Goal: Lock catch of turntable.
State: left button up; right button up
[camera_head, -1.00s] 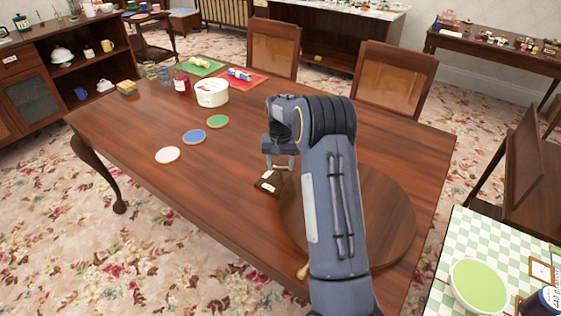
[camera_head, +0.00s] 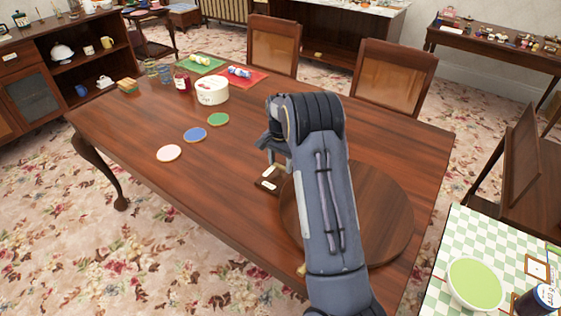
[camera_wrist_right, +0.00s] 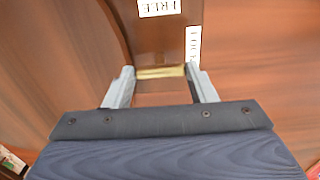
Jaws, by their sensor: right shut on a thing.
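The round wooden turntable (camera_head: 385,220) lies on the long table, partly hidden by my right arm. At its left edge is a small dark catch base (camera_head: 262,186) with white labels. In the right wrist view the labels read FREE (camera_wrist_right: 160,7) at the top and, sideways, LOCK (camera_wrist_right: 193,43) at the right. The brass catch bar (camera_wrist_right: 160,72) lies between the fingertips of my right gripper (camera_wrist_right: 160,76), which is shut on it. In the head view the right gripper (camera_head: 276,158) is over the catch base, its tips partly hidden. My left gripper is not in view.
Coloured coasters (camera_head: 194,135) and a white tub (camera_head: 212,90) stand farther left on the table. A small brass piece (camera_head: 301,270) shows by the turntable's near edge. Chairs (camera_head: 393,78) line the far side. A checked table (camera_head: 435,262) with a green bowl (camera_head: 476,282) is at the right.

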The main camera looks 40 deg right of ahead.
aim_at(281, 165)
dwell(0.3)
jog(key=o, duration=1)
jog(key=shift+r, duration=3.9)
